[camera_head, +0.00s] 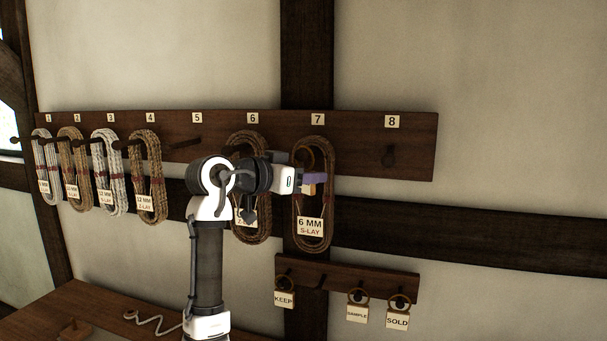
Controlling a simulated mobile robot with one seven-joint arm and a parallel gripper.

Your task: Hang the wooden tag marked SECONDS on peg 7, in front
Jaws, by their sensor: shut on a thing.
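My gripper (315,180) is at peg 7, over the upper part of the rope coil there. It is shut on a small tan thing, apparently the wooden tag (311,189), seen edge-on below the fingers. No lettering on it can be read. The "7" label (318,119) is above on the long dark board. Peg 7 itself is mostly hidden behind my gripper. A brown rope coil (329,215) with a "6 MM S-LAY" card (310,226) hangs there. I cannot tell whether the tag's loop is around the peg.
Coils hang on pegs 1 to 4 and on peg 6 (261,222), partly behind my arm. Peg 5 (187,144) and peg 8 (389,156) are bare. A lower rack (355,278) holds KEEP, SAMPLE and SOLD tags, with one bare peg. A bench (90,310) is at lower left.

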